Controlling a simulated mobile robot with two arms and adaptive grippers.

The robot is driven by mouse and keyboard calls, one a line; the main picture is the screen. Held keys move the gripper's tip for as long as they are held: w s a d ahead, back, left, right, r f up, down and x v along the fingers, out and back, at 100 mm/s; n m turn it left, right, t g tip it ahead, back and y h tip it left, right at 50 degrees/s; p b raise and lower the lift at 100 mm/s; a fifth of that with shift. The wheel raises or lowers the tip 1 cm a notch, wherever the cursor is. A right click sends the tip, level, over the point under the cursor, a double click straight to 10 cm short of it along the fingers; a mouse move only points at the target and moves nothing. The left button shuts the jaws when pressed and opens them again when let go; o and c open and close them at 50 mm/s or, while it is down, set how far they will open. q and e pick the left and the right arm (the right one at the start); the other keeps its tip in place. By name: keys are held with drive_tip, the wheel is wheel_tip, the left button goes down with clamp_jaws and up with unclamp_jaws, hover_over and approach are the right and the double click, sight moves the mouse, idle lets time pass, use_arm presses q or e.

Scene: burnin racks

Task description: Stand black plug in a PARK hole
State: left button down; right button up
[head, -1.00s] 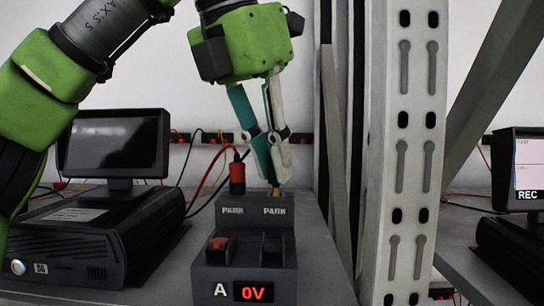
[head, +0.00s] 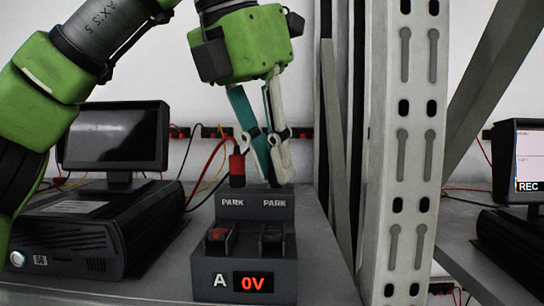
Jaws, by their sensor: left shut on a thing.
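My left gripper (head: 276,178) comes down from above, with its fingertips right over the right-hand PARK hole of the dark block (head: 255,228). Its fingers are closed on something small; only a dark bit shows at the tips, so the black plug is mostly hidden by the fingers. I cannot tell how deep it sits in the hole. A red plug (head: 237,166) with a red cable stands upright at the left-hand PARK label, beside the fingers. My right gripper is not in view.
A monitor (head: 116,138) on a black unit (head: 85,235) stands left. A perforated rack post (head: 403,150) rises close on the right.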

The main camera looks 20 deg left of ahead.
use_arm(q)
drive_tip(key=shift+f, duration=0.15)
drive_tip(key=c, duration=1.9)
unclamp_jaws()
drive_tip(key=shift+o, duration=0.3)
drive_tip(key=o, duration=0.3)
drive_tip(key=shift+r+p, duration=0.75)
drive_tip(key=shift+r, duration=2)
